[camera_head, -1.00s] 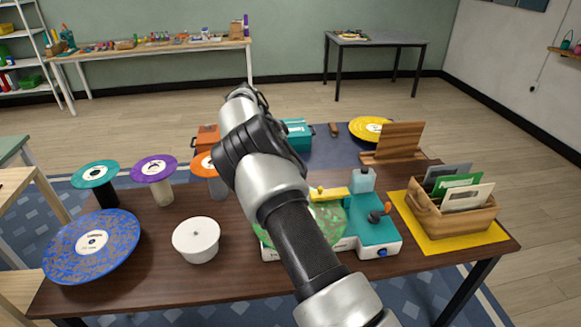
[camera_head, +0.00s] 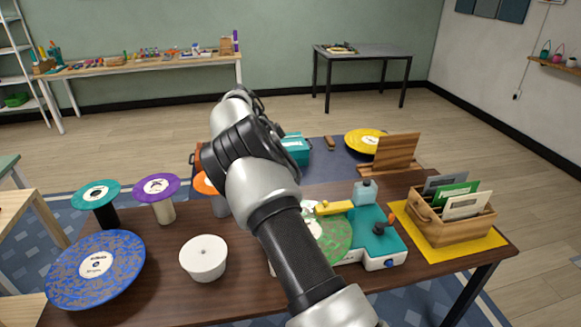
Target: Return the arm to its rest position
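My arm reaches from the bottom right of the head view up over the middle of the dark wooden table (camera_head: 140,300). Its end is near the top of the arm, around the middle of the picture. My gripper's fingers are hidden behind the arm links, so I cannot see whether they are open or shut or hold anything. The arm covers part of the teal and white record player (camera_head: 372,246), which carries a green speckled record (camera_head: 338,236) and a yellow arm piece (camera_head: 334,207).
A blue speckled record (camera_head: 120,277), a white round pot (camera_head: 203,262) and stands with teal (camera_head: 95,192), purple (camera_head: 157,185) and orange (camera_head: 205,183) records are left of my arm. A wooden crate of sleeves (camera_head: 452,232) is on the right. A yellow record (camera_head: 366,140) lies further back.

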